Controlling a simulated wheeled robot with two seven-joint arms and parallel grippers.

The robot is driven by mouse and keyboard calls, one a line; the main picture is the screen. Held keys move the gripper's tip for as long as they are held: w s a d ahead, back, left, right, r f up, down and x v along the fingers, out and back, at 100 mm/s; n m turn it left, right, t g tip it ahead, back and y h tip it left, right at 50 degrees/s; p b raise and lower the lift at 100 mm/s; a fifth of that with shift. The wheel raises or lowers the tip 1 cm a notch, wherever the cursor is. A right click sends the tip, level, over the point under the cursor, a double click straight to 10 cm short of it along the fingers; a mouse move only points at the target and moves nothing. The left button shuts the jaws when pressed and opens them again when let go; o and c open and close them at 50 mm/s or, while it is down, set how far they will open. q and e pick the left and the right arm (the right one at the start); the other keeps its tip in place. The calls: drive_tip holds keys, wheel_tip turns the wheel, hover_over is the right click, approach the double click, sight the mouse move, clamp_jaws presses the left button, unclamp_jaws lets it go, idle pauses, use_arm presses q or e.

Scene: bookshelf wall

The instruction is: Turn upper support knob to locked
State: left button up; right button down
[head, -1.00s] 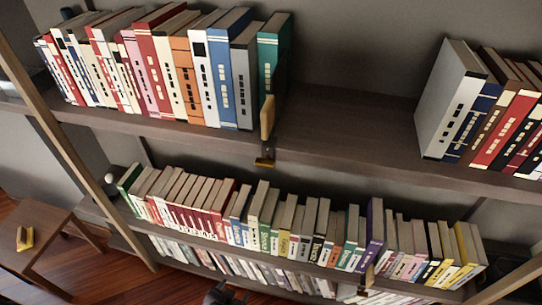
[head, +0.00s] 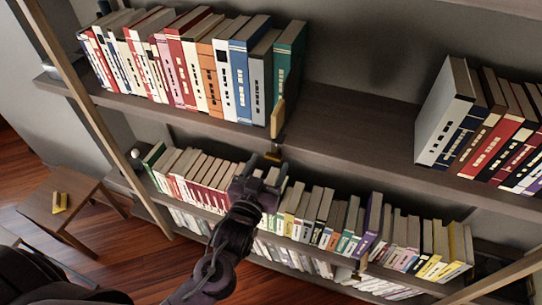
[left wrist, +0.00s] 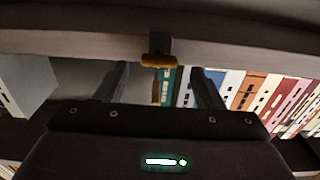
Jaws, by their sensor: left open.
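The upper support knob (head: 273,156) is a small brass-yellow piece under the front edge of the upper shelf, below a wooden support plate (head: 277,117) at the right end of the book row. In the left wrist view the knob (left wrist: 158,61) is a yellow bar on a dark mount, centred ahead of the fingers. My left gripper (head: 264,171) is open and empty, just below and in front of the knob, apparently not touching it. Its two fingers (left wrist: 160,72) show on either side of the knob in the wrist view. My right gripper is not in view.
Books (head: 195,65) fill the upper shelf's left, with more books (head: 490,125) at right and bare shelf (head: 350,120) between. A packed lower book row (head: 320,217) lies behind and beside my gripper. A wooden stool (head: 60,212) with a yellow object (head: 60,202) stands at left.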

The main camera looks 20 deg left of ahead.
sight(274, 155)
use_arm(q)
drive_tip(key=shift+w, duration=1.3)
drive_tip(key=c, duration=1)
drive_tip(key=shift+p, duration=0.3)
